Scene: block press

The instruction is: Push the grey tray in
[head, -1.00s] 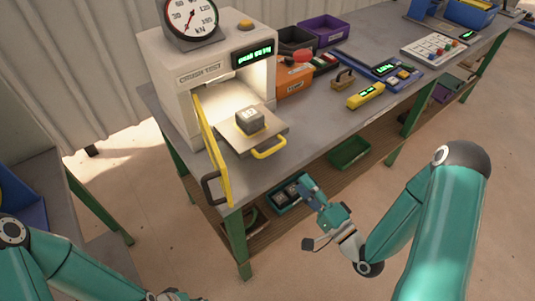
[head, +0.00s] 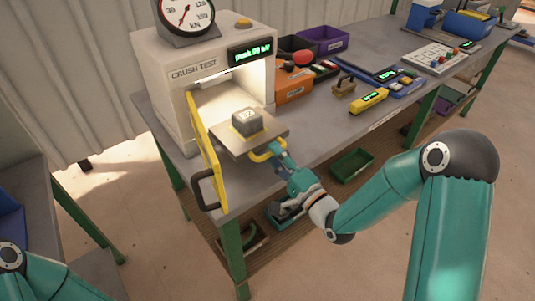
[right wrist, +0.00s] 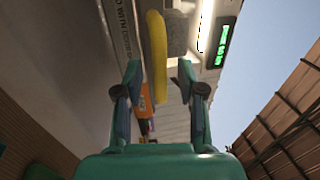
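The grey tray (head: 272,125) sticks out of the front opening of the white crush-test press (head: 165,85). A grey block (head: 247,121) sits on it. The tray's yellow handle (head: 261,156) is at its front edge. My right gripper (head: 277,152) is at the handle's right end. In the right wrist view the yellow handle (right wrist: 157,50) shows between the two spread fingers of my right gripper (right wrist: 160,72), with gaps on both sides. My left gripper is out of view; only part of the left arm shows at the lower left.
The press's yellow-edged door (head: 205,150) stands open left of the tray. An orange bin (head: 293,84), a yellow device (head: 369,100) and other items stand on the bench to the right. A green bin (head: 351,166) is on the lower shelf.

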